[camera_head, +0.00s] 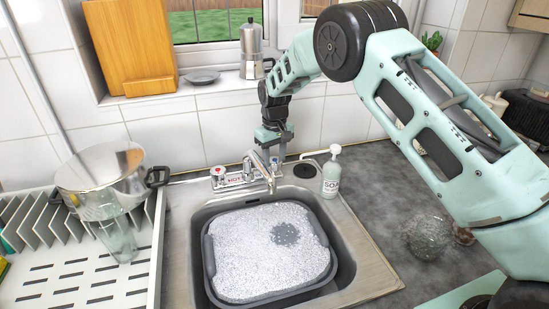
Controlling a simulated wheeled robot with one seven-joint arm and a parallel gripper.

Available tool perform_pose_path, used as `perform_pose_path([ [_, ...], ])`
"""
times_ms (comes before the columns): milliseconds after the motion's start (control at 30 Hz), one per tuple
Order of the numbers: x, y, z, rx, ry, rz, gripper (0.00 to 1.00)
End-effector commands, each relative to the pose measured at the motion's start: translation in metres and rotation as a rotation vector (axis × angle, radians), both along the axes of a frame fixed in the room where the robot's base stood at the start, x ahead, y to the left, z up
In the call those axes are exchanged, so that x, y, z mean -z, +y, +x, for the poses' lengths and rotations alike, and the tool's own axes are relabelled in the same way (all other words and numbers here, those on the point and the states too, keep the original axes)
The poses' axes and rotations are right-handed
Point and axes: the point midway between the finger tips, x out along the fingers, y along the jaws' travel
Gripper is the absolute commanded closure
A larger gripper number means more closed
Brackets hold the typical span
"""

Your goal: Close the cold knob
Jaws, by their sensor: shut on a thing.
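The faucet (262,172) stands at the back of the sink, with a knob marked HOT (218,172) at its left. The cold knob (275,161) is at the faucet's right side, directly below my gripper and largely hidden by it. My gripper (273,153) points down from the end of my arm, its fingers shut on the cold knob. The fingertips are small and partly hidden in this view. I cannot tell how far the knob is turned.
A grey tub (209,262) of foam sits in the sink (345,270). A soap bottle (332,172) stands just right of the faucet. A dish rack with a pot (100,172) and a glass (117,238) is at the left. A moka pot (251,50) stands on the sill.

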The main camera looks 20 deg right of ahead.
Motion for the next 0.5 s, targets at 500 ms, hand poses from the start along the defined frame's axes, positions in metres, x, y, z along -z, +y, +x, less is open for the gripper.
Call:
perform_pose_path([
  [500, -0.0021, 0.0001, 0.0015, 0.073, -0.005, 0.001, 0.80],
])
